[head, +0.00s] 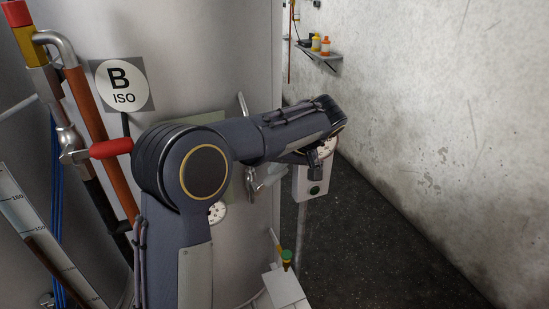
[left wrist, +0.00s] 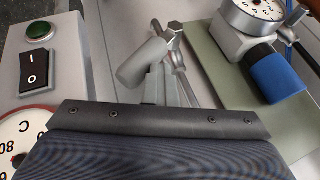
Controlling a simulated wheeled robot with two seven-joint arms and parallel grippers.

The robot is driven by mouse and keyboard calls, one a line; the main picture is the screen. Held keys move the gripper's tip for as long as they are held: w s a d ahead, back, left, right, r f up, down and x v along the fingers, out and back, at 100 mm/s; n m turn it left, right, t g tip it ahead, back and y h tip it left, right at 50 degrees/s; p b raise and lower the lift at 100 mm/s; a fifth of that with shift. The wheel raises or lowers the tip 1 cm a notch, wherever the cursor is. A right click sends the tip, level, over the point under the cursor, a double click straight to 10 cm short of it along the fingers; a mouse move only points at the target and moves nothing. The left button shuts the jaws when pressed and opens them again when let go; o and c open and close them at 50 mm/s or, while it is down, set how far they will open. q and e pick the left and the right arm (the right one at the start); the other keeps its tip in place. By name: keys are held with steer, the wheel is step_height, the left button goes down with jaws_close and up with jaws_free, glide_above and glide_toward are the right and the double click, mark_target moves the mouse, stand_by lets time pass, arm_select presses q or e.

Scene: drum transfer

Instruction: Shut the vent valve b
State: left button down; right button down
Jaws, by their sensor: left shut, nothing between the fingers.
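A bare metal valve (head: 252,185) with a grey cylindrical grip sits on the side of the large pale tank, partly behind my left arm. The same fitting seems to show in the left wrist view (left wrist: 148,65), just beyond the gripper body. I see no vent label, so I cannot tell whether this is vent valve b. My right gripper is out of view.
A red-handled valve (head: 108,149) sits left, near a "B ISO" sign (head: 122,85). A switch box (head: 309,185) with a green button (left wrist: 39,31) stands close to my gripper. A blue handle (left wrist: 274,74) is beside a gauge. Floor at right is clear.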

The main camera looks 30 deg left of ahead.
mark_target(285, 173)
arm_select(q)
steer(key=shift+w+d+f+b, duration=0.25)
steer(key=shift+w+d+f, duration=0.25)
steer(key=shift+f, duration=0.1)
steer(key=shift+w+d+f+b, duration=0.2)
steer(key=shift+w+d+f, duration=0.2)
steer(key=shift+f, duration=0.2)
steer(key=shift+w, duration=0.1)
